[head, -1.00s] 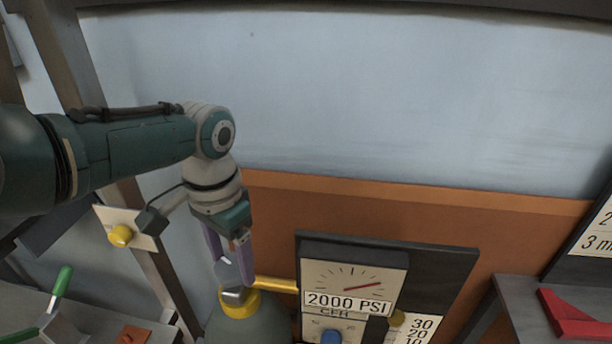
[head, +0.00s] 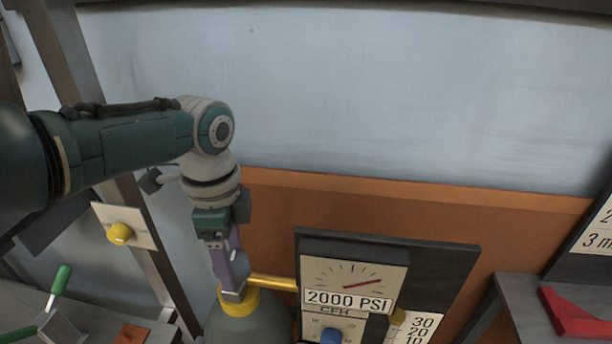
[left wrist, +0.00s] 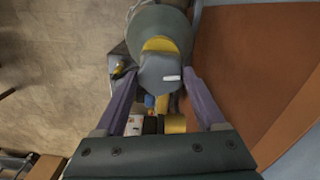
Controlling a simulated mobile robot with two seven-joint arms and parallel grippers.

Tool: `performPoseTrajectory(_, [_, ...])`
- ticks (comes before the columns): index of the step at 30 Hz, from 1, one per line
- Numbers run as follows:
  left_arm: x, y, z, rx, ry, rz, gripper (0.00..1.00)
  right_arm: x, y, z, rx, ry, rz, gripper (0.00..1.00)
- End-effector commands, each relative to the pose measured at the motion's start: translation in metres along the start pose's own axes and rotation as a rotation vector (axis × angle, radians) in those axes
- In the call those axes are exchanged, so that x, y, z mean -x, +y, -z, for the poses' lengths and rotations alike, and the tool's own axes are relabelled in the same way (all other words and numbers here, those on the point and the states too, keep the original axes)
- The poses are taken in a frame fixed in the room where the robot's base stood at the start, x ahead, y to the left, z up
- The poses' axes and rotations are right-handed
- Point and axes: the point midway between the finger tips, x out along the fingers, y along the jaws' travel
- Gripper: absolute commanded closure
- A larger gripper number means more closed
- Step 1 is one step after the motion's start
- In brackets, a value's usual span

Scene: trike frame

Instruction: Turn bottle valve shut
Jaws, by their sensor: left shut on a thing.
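The gas bottle (head: 255,326) is grey-green with a yellow collar (head: 238,304); it stands below my left arm. My left gripper (head: 233,285) points down over it, its purple fingers shut on the grey valve knob (head: 240,268) above the collar. In the left wrist view the knob (left wrist: 158,72) has a white mark at its right side, and the fingers of my left gripper (left wrist: 160,78) flank it. The knob is partly hidden in the head view. The pressure gauge (head: 352,274) reads 2000 PSI on its label, with its needle pointing right. My right gripper is not in view.
A yellow pipe (head: 273,283) runs from the collar to the gauge panel (head: 440,262), close beside the gripper. A yellow knob (head: 119,234) on a white plate is at left. A red part (head: 570,315) lies on the right bench. The space above the panel is clear.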

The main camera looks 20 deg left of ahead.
Motion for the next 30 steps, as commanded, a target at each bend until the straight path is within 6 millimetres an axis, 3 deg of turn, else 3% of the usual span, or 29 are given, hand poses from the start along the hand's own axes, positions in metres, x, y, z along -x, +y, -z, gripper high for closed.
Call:
performPoseTrajectory(12, [0.0005, 0.0003, 0.0004, -0.178, 0.001, -0.002, 0.84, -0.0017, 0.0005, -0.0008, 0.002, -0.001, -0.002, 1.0])
performPoseTrajectory(28, [0.0005, 0.0001, 0.0004, -0.202, 0.001, -0.001, 0.84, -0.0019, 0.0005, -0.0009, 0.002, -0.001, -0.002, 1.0])
performPoseTrajectory(29, [0.0005, 0.0001, 0.0004, -0.202, 0.0, -0.001, 0.26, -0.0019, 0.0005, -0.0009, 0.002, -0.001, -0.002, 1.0])
performPoseTrajectory(30, [0.0005, 0.0001, 0.0004, -0.202, 0.0, -0.001, 0.21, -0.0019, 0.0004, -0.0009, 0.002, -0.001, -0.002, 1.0])
